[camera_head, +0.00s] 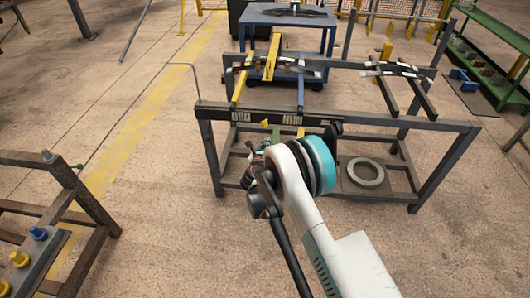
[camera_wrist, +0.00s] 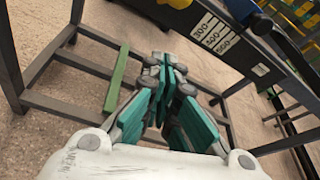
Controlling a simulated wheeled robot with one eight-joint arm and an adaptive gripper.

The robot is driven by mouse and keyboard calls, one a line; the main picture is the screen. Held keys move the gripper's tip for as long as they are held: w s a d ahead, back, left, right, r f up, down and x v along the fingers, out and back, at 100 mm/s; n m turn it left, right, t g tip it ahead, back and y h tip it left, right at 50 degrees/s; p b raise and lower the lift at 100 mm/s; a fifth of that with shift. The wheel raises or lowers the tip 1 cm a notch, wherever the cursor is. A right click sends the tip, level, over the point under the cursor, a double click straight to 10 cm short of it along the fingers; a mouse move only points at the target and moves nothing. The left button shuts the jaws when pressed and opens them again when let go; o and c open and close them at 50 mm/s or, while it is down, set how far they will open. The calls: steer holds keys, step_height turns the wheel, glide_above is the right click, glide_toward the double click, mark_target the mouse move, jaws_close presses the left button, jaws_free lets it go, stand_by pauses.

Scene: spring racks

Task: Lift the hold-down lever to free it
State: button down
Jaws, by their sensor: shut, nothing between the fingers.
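My gripper (camera_wrist: 165,85) shows in the wrist view, its teal fingers closed together with nothing between them. In the head view my arm hides most of it, in front of the rack's front rail. The rack (camera_head: 440,124) carries a yellow bar (camera_head: 239,88), a blue bar (camera_head: 301,92) and two dark bars (camera_head: 388,96) that lie across its top. I cannot tell which is the hold-down lever. In the wrist view a blue end (camera_wrist: 262,23) shows at the top right, by the labelled rail (camera_wrist: 222,36), apart from my fingers.
A grey ring (camera_head: 365,172) lies on the rack's lower shelf. A blue table (camera_head: 285,17) stands behind, and green shelving (camera_head: 497,40) at the right. A dark bench (camera_head: 68,185) with coloured knobs is at the left. The floor between is clear.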

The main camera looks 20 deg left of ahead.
mark_target(265, 122)
steer(key=shift+w+a+r+b, duration=0.4)
steer(key=shift+w+r+b, duration=0.2)
steer(key=shift+w+r, duration=0.2)
steer(key=shift+w+a+r+b, duration=0.4)
steer(key=shift+w+r+b, duration=0.15)
steer(key=shift+w+r, duration=0.15)
